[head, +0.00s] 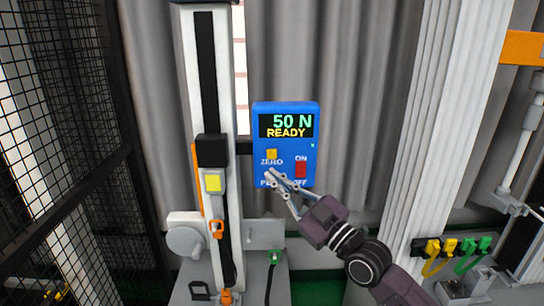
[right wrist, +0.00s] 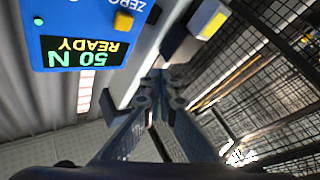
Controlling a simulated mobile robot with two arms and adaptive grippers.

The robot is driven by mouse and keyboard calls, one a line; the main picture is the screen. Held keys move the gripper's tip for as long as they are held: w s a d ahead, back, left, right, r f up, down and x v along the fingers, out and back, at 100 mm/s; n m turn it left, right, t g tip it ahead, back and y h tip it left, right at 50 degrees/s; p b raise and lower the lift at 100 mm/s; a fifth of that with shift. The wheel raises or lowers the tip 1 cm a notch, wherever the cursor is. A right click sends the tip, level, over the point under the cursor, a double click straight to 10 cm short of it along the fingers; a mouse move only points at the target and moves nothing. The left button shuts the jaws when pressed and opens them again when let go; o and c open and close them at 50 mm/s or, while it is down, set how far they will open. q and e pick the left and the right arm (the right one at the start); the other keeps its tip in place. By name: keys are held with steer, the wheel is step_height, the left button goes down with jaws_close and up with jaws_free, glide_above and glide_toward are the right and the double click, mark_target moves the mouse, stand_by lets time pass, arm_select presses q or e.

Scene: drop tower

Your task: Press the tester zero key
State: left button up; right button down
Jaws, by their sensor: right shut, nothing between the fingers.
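The tester is a blue box (head: 285,145) with a display (head: 286,126) reading "50 N READY". Its yellow zero key (head: 271,154) sits at the left below the display, above the "ZERO" label. The key also shows in the right wrist view (right wrist: 122,21), near the top edge, with the box upside down. My right gripper (head: 269,175) is shut and empty. In the head view its fingertips appear just below the key and label, partly hiding the lower lettering. In the right wrist view its fingers (right wrist: 157,82) appear apart from the key. My left gripper is out of view.
A red ON/OFF switch (head: 300,169) is right of the key. A white column (head: 225,90) with a black slot and a yellow-faced carriage (head: 213,183) stands left of the box. Black mesh (head: 60,100) is at the far left. Yellow and green cables (head: 450,248) hang at lower right.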

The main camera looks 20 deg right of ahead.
mark_target(272, 154)
steer(key=shift+w+d+b, duration=0.4)
steer(key=shift+w+b, duration=0.9)
steer(key=shift+w, duration=0.05)
steer(key=shift+w+d+b, duration=0.4)
steer(key=shift+w+b, duration=0.9)
steer(key=shift+w, duration=0.1)
steer(key=shift+w+d+b, duration=0.4)
steer(key=shift+w+b, duration=0.9)
steer(key=shift+w, duration=0.05)
steer(key=shift+w+b, duration=0.15)
steer(key=shift+b, duration=0.3)
steer(key=shift+w+d, duration=0.15)
steer(key=shift+w, duration=0.1)
